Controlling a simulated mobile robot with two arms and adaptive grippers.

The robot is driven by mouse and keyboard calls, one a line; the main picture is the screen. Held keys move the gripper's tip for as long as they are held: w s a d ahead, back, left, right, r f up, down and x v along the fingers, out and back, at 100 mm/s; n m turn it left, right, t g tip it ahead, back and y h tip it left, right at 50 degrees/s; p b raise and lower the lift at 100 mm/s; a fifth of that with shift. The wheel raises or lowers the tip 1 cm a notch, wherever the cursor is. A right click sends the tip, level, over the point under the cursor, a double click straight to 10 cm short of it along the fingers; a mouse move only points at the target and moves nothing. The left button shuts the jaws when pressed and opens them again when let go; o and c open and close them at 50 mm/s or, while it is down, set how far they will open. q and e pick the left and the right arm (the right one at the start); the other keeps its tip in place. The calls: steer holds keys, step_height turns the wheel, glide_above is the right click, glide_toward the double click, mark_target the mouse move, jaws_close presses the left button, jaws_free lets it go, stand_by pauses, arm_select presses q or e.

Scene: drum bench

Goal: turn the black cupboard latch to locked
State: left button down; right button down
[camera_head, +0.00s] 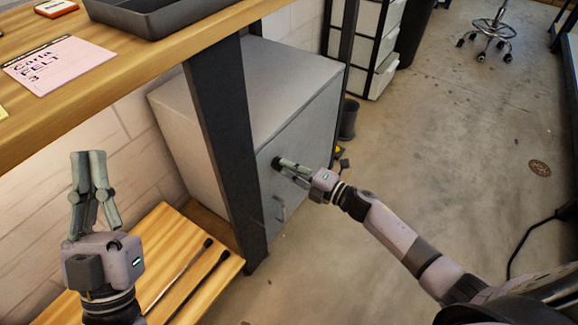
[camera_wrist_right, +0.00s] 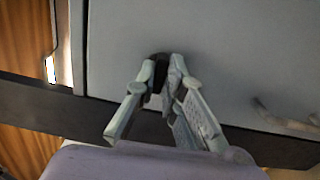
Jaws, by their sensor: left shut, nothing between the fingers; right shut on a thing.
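The grey cupboard (camera_head: 290,90) stands under the bench, its door (camera_head: 312,135) facing right. The black latch (camera_wrist_right: 157,60) shows in the right wrist view as a small dark piece on the cupboard door. My right gripper (camera_head: 279,163) is at the door, and its fingers (camera_wrist_right: 165,75) are shut on the latch. The fingers hide much of the latch, so its exact angle is hard to tell. My left gripper (camera_head: 89,155) is shut and empty, pointing up in front of the wall, left of the cupboard.
A dark bench leg (camera_head: 223,140) stands just in front of the cupboard. A metal door handle (camera_head: 281,208) is below my right gripper. A wooden shelf (camera_head: 165,225) with two mallets (camera_head: 195,275) lies low on the left. The floor (camera_head: 440,140) to the right is open.

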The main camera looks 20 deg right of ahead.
steer(key=c, duration=1.7)
jaws_free()
steer(key=v, duration=1.2)
steer(key=shift+d, duration=0.1)
